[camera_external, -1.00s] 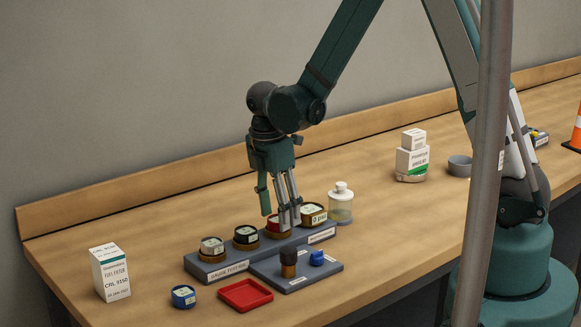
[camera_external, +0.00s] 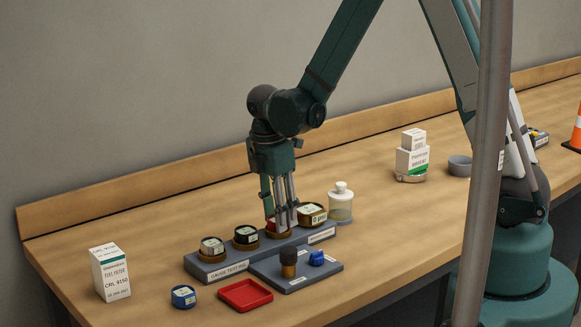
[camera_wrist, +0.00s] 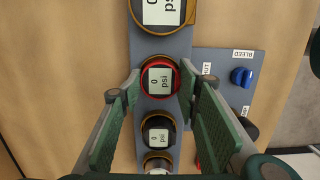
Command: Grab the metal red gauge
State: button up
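The red gauge (camera_wrist: 160,76) has a red rim and a pale display reading 0 psi. It sits in a row of gauges on the grey rack (camera_external: 207,270). In the external view my fingers mostly hide the red gauge. My gripper (camera_wrist: 160,78) points down over it, one finger on each side. In the wrist view both fingertips meet the gauge's left and right edges, with no clear gap. My gripper (camera_external: 280,227) also shows in the external view, its fingers close together at the gauge. The gauge still sits in its place on the rack.
Neighbouring gauges stand close on both sides, one large brass-rimmed (camera_external: 312,214) and one black (camera_external: 246,236). A panel with a blue knob (camera_external: 316,258) lies in front. A red tray (camera_external: 245,295), a blue gauge (camera_external: 183,296), a white box (camera_external: 110,272) and a jar (camera_external: 340,204) stand nearby.

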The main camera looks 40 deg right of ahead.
jog(key=shift+r, duration=0.1)
dwell(0.3)
notch_tip(320, 180, up, 10)
dwell(0.8)
